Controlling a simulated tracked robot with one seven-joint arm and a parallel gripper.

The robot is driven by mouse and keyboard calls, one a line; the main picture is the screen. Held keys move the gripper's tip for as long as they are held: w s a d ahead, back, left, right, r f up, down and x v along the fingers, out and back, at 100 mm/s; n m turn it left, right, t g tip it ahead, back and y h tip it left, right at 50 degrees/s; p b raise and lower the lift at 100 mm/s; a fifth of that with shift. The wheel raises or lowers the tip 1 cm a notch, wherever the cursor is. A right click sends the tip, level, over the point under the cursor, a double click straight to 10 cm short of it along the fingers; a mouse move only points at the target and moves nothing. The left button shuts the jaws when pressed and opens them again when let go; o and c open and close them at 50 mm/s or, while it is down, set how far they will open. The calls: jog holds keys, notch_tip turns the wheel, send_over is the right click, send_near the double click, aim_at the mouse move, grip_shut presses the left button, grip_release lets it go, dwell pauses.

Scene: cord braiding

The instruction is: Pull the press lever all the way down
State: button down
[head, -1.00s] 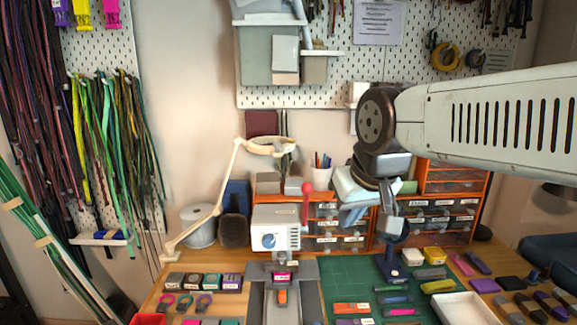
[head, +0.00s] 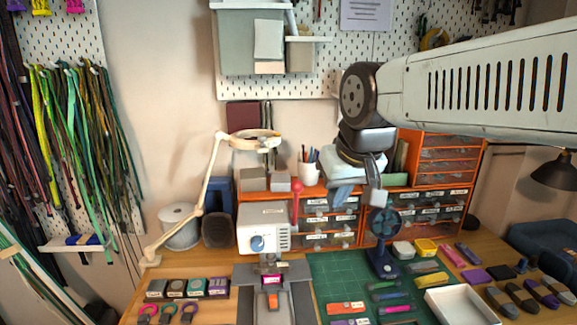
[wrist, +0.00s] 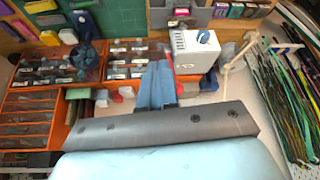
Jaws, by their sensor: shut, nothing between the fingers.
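The press (head: 263,232) is a white box with a blue knob, at the back of the bench in the head view. Its lever (head: 297,188) stands upright at its right side, with a red ball on top. The press also shows in the wrist view (wrist: 194,52), right of my fingers. My gripper (head: 339,202) is shut and empty, with blue-grey fingers pointing down. In the head view it hangs right of the red ball with a gap between them. The shut fingers also show in the wrist view (wrist: 158,70). I cannot make out the lever surely there.
Orange drawer units (head: 432,212) stand behind my gripper, with a pen cup (head: 309,172) on top. A small blue fan (head: 383,230) stands right of the press. A lamp arm (head: 210,180) rises at left. A green mat (head: 335,280) and white tray (head: 460,306) lie in front.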

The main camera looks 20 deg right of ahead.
jog(key=w+a+r+m+g, duration=0.1)
jog(key=w+r+g, duration=0.2)
jog(key=w, duration=0.9)
jog(key=w+a+r+m+g, duration=0.1)
jog(key=w+r+g, duration=0.3)
jog(key=w+r, duration=0.3)
jog(key=w, duration=0.5)
jog(key=shift+w, duration=0.1)
jog(key=s+f, duration=0.4)
jog(key=f, duration=0.8)
jog(key=shift+s, duration=0.4)
jog(key=shift+d, duration=0.1)
